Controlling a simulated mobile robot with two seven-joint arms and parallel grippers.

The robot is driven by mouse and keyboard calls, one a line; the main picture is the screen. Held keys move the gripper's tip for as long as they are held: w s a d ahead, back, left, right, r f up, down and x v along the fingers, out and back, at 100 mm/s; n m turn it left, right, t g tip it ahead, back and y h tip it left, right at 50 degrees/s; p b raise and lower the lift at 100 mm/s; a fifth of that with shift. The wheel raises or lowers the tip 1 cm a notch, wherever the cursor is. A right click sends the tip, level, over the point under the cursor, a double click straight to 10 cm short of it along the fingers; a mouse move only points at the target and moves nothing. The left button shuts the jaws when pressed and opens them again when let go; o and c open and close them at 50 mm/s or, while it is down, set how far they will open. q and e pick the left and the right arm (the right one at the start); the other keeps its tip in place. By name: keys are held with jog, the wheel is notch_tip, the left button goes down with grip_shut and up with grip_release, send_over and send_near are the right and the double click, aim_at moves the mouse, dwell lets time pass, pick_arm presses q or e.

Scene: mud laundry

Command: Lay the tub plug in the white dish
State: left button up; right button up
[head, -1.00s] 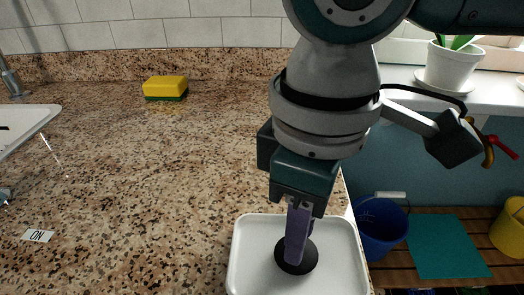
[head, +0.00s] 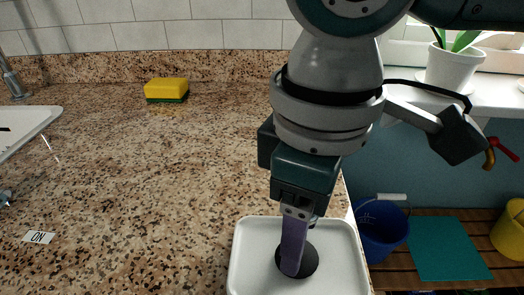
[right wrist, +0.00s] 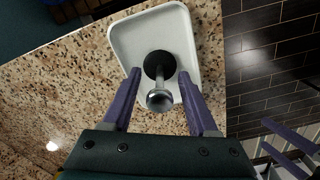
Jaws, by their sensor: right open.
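The tub plug, a black disc (head: 311,259) with a metal knob (right wrist: 160,98), lies in the white dish (head: 343,284), on the dish's floor. In the right wrist view the dish (right wrist: 127,40) surrounds the black disc (right wrist: 160,65). My right gripper (right wrist: 160,76) is open, with one purple finger on each side of the plug and gaps between. In the head view its near finger (head: 291,274) covers part of the plug and hides the knob. Purple fingers at the right wrist view's lower right look like my left gripper (right wrist: 289,147); their gap is unclear.
The dish stands near the right edge of the speckled counter (head: 130,180). A yellow-green sponge (head: 166,89) lies farther back, and a sink (head: 22,128) is at left. A blue bucket (head: 381,232) stands beyond the counter's edge. The middle of the counter is clear.

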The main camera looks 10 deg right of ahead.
notch_tip(320, 180, up, 10)
jog(key=shift+r+p, duration=0.2)
jog(key=shift+p, duration=0.55)
jog(key=shift+r, duration=0.55)
jog(key=s+a+f+t+y, duration=0.2)
jog(key=s+a+f+y, duration=0.25)
jog(key=a, duration=0.45)
jog(key=d+f+m, duration=0.1)
jog(key=d, duration=0.1)
jog(key=s+d+f+m+t, duration=0.1)
jog(key=d+f+m, duration=0.2)
jog(key=d+m, duration=0.1)
jog(key=shift+s+d+f+t, duration=0.15)
jog(key=shift+d+f+t, duration=0.1)
jog(key=shift+f+t, duration=0.15)
jog(key=s+d+f+m+h, duration=0.3)
jog(key=s+d, duration=0.3)
jog(key=d, duration=0.6)
jog(key=shift+s+f+h, duration=0.2)
jog(key=shift+f+h, duration=0.3)
jog(key=shift+h, duration=0.15)
